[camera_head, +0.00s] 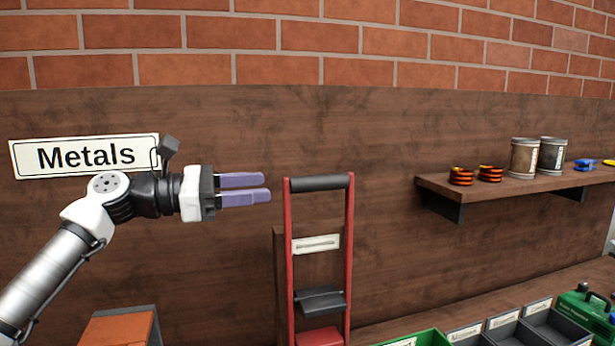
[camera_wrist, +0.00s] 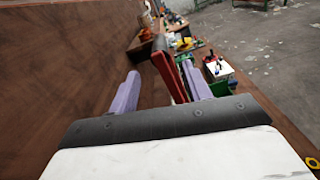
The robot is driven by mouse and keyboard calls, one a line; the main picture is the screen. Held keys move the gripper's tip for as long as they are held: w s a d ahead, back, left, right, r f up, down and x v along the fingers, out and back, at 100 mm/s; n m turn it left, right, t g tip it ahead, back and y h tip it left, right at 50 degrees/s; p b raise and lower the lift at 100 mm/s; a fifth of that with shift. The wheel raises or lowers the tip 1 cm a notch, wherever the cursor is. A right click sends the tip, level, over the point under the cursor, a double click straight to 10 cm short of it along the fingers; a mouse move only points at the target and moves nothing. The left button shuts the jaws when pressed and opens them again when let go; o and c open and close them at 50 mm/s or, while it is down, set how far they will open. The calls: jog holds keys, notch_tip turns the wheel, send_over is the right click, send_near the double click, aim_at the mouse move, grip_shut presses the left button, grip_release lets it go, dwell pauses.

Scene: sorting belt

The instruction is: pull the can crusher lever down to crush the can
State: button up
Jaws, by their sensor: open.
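The can crusher (camera_head: 348,255) is a tall red frame against the brown wooden wall. Its lever is up, with a black handle bar (camera_head: 319,183) across the top. A dark crushing plate (camera_head: 320,300) sits lower between the red arms. No can is clearly visible in it. My gripper (camera_head: 268,187) is open and empty, its purple fingers pointing right, just left of the handle and apart from it. In the wrist view, the black handle end (camera_wrist: 159,43) and a red lever arm (camera_wrist: 170,76) appear beyond and between the two fingers (camera_wrist: 162,88).
A wooden shelf (camera_head: 505,190) on the right holds copper coils (camera_head: 461,176) and metal cans (camera_head: 524,157). Labelled grey bins (camera_head: 507,327) and a green bin (camera_head: 425,338) stand at lower right. A "Metals" sign (camera_head: 85,155) hangs behind my arm. An orange-topped box (camera_head: 118,328) is at lower left.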

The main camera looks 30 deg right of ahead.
aim_at(309, 183)
jog(key=p+x, duration=0.3)
jog(key=x, duration=0.6)
jog(key=shift+s+d+r, duration=0.1)
jog(key=shift+d+r, duration=0.05)
jog(key=shift+d, duration=0.5)
jog(key=shift+s, duration=0.1)
grip_shut()
